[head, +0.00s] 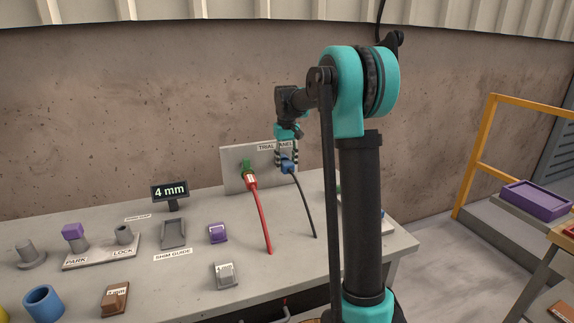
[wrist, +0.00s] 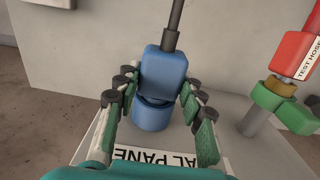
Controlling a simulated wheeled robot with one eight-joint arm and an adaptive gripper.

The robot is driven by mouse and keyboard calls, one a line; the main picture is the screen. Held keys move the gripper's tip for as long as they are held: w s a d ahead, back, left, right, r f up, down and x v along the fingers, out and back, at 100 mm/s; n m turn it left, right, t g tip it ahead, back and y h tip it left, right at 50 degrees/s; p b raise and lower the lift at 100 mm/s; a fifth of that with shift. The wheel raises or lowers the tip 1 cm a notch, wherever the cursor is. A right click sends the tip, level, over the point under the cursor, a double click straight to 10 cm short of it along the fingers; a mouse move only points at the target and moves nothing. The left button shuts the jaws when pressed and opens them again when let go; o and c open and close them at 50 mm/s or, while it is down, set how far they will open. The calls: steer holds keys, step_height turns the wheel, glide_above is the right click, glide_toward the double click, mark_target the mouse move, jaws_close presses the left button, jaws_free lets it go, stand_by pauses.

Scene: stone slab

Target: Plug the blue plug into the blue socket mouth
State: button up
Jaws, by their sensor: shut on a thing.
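The blue plug (wrist: 165,72) is a rounded block with a dark cable leaving its back. It also shows in the head view (head: 289,168) in front of the trial panel. My gripper (wrist: 158,90) is shut on it, one padded finger on each side; in the head view the gripper (head: 287,157) is at the panel's right part. The blue socket mouth (wrist: 152,116) is a round blue piece on the panel, in line with the plug and right up against it in the wrist view. The joint between them is partly hidden, so I cannot tell how deep the plug sits.
The grey trial panel (head: 233,157) stands at the back of the bench (head: 190,285). A red test hose (head: 259,210) with a green fitting (head: 247,170) is just left of the plug. The plug's black cable (head: 304,207) hangs to the bench. A 4 mm display (head: 170,191) stands further left.

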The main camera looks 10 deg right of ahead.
mark_target(286, 161)
steer(key=o, duration=1.3)
step_height(286, 161, up, 12)
steer(key=shift+r, duration=0.1)
